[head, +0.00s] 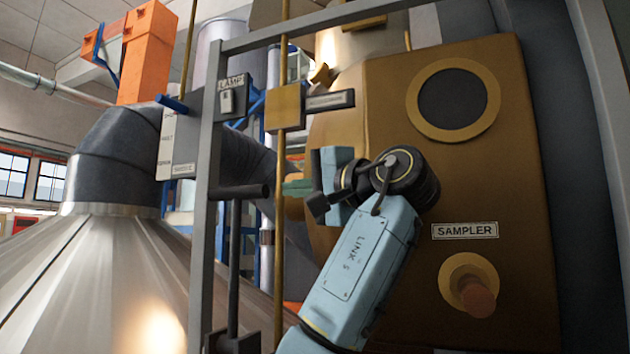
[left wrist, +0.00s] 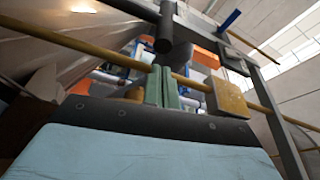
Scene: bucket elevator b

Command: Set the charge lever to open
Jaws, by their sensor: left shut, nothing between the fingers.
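No label that I can read names the charge lever. A dark upright lever (head: 234,265) with a black horizontal grip (head: 240,192) stands left of centre. The grip's end also shows in the left wrist view (left wrist: 163,45). My left gripper (head: 297,187) points left; its green fingers are together and empty, just right of the brass rod and apart from the grip. The fingers also show in the left wrist view (left wrist: 161,87). A brass block (head: 283,107) on the rod has a dark plate beside it, its text too small to read. My right gripper is not in view.
A grey post (head: 205,190) and brass rod (head: 280,235) stand near my left gripper. A brown panel (head: 520,130) marked SAMPLER carries a round window and a knob (head: 478,298). A white label plate (head: 178,145) with a blue bar is at left, above a metal cone (head: 95,280).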

